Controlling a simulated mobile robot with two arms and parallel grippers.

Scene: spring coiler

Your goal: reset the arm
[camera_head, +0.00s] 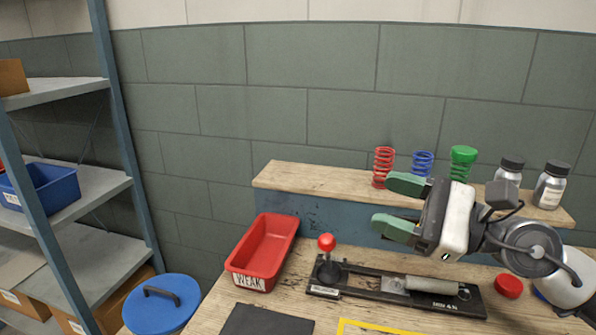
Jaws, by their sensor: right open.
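My right gripper (396,205) comes in from the right with its green fingertips pointing left. It is open and empty, with a clear gap between the fingers. It hovers above the workbench (208,316) in front of the wooden ledge (310,178). Below it on the bench lies a black spring coiler base (385,305) with a red-knobbed lever (326,243) and a metal cylinder. My left gripper does not show.
A red bin labelled WEAK (262,250) sits left of the coiler. Red (383,168), blue (422,163) and green (462,163) springs and two bottles (552,185) stand on the ledge. A red cap (509,286) lies right. A shelf (75,200) and blue lidded drum (162,306) stand left.

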